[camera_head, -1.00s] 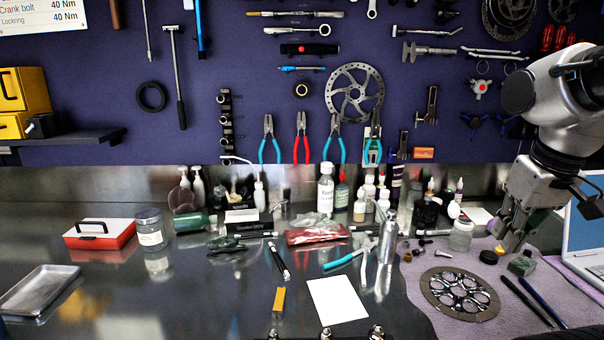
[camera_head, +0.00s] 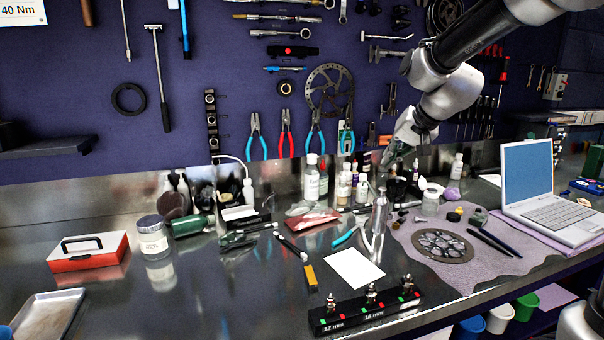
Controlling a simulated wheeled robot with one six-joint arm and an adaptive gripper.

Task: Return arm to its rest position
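My arm (camera_head: 455,85) reaches in from the upper right. My gripper (camera_head: 388,158) points down and to the left, in front of the back wall and above the small bottles at the rear of the bench (camera_head: 225,305). Its fingers are small and dark against the bottles, so I cannot tell whether they are open or shut. I see no object clearly held in it.
Bottles, including a white one (camera_head: 311,178), line the bench's back. A laptop (camera_head: 548,190) stands right, beside a brake disc (camera_head: 442,245) on a cloth (camera_head: 415,262). A black socket holder (camera_head: 365,308) is at the front. Pliers (camera_head: 286,135) hang behind.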

